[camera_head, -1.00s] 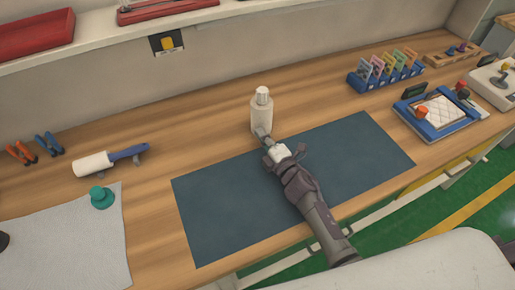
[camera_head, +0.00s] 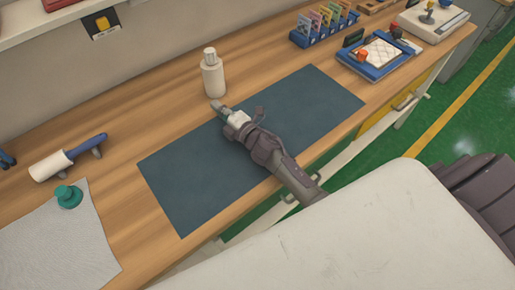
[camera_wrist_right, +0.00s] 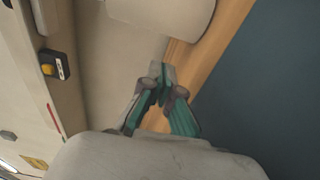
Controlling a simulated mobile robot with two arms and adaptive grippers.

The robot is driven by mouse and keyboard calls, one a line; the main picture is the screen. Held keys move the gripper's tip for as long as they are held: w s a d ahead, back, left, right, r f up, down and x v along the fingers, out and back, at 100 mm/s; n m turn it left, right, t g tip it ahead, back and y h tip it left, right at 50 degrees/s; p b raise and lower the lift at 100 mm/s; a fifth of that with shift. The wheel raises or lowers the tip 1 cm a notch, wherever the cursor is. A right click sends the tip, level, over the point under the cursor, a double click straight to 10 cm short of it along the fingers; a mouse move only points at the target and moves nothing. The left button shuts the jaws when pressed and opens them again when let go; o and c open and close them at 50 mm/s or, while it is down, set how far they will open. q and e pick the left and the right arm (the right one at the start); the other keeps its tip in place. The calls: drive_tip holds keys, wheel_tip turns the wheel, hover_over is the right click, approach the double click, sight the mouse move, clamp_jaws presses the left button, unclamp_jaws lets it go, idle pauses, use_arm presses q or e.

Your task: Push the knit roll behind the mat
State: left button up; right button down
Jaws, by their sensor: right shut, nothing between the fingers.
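The knit roll, which I take to be the cream upright cylinder with a narrower top (camera_head: 213,78), stands on the wooden bench just behind the far edge of the dark blue mat (camera_head: 305,105). My right gripper (camera_head: 217,106) is shut and empty, low at the mat's far edge in front of the roll's base, with a small gap between them. In the right wrist view, the green-padded fingers (camera_wrist_right: 163,98) are together, and a cream rounded form, likely the roll (camera_wrist_right: 160,12), shows at the top. My left gripper is not in view.
A lint roller with a blue handle (camera_head: 65,157) lies to the left, near a green knob (camera_head: 68,196) on a grey cloth (camera_head: 60,245). A blue card rack (camera_head: 322,25) and a blue tray (camera_head: 350,63) stand to the right. The bench around the roll is clear.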

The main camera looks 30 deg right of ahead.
drive_tip(key=v, duration=0.4)
drive_tip(key=s+d, duration=0.1)
drive_tip(key=s+d+f, duration=0.1)
drive_tip(key=shift+s+b, duration=0.3)
drive_tip(key=shift+b, duration=0.1)
drive_tip(key=v, duration=0.4)
drive_tip(key=shift+s+a+r+b, duration=0.2)
drive_tip(key=shift+s+b, duration=0.1)
drive_tip(key=shift+b, duration=0.1)
drive_tip(key=b+v, duration=0.1)
drive_tip(key=v, duration=0.5)
drive_tip(key=shift+d, duration=0.1)
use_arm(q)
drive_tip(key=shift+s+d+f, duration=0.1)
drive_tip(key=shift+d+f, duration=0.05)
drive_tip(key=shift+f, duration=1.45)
use_arm(e)
drive_tip(key=shift+s+d+r, duration=0.1)
drive_tip(key=shift+s+r, duration=0.15)
drive_tip(key=shift+s, duration=0.45)
drive_tip(key=shift+f, duration=0.1)
